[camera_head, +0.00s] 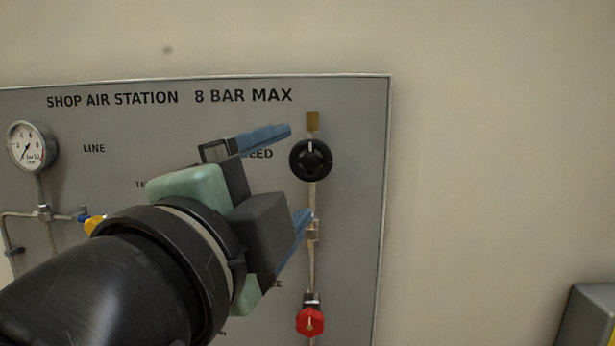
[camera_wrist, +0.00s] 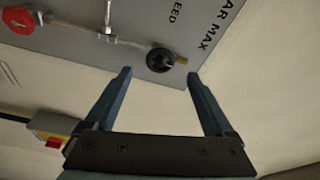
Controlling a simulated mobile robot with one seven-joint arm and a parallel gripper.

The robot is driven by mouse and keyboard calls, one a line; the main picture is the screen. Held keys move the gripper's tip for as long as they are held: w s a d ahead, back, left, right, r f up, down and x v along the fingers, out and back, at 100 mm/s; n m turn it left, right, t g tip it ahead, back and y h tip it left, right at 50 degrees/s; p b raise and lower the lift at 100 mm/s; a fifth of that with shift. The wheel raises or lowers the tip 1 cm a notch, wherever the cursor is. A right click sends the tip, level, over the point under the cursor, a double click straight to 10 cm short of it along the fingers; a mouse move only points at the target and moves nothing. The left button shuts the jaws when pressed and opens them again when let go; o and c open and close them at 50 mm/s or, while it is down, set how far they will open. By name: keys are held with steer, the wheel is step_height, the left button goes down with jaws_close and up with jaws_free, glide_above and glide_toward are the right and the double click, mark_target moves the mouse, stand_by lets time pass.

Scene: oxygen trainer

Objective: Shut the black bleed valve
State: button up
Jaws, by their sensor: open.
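The black bleed valve (camera_head: 311,160) is a round knob with a pale pointer mark, at the upper right of the grey panel, on a vertical pipe below a brass fitting. In the wrist view the black knob (camera_wrist: 160,60) lies beyond my fingertips, roughly between them but farther off. My gripper (camera_head: 298,173) is open, with two blue fingers spread apart and nothing between them. In the head view the fingers point right, toward the knob. In the wrist view my gripper (camera_wrist: 160,74) shows a clear gap to the panel. I see no contact with the knob.
The panel (camera_head: 355,200) is labelled SHOP AIR STATION 8 BAR MAX. A red knob (camera_head: 310,321) sits lower on the same pipe. A gauge (camera_head: 33,146) and a yellow handle (camera_head: 93,223) are at left. A grey box (camera_head: 590,315) stands lower right. Bare wall is right of the panel.

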steer(key=v, duration=0.5)
steer(key=shift+s+b, duration=0.1)
steer(key=shift+b, duration=0.2)
steer(key=s+d+r+n+t+y+p, duration=0.1)
steer(key=d+r+n+t+y, duration=0.1)
steer(key=r+n+t, duration=0.3)
steer(key=s+d+r+n+t+y+p, duration=0.1)
steer(key=r+n, duration=0.5)
steer(key=n, duration=0.8)
steer(key=d+t+y+p, duration=0.1)
steer(key=t+y, duration=0.1)
steer(key=t, duration=0.1)
steer(key=shift+s+t+y, duration=0.25)
steer(key=shift+t+y, duration=0.15)
steer(key=shift+r, duration=0.1)
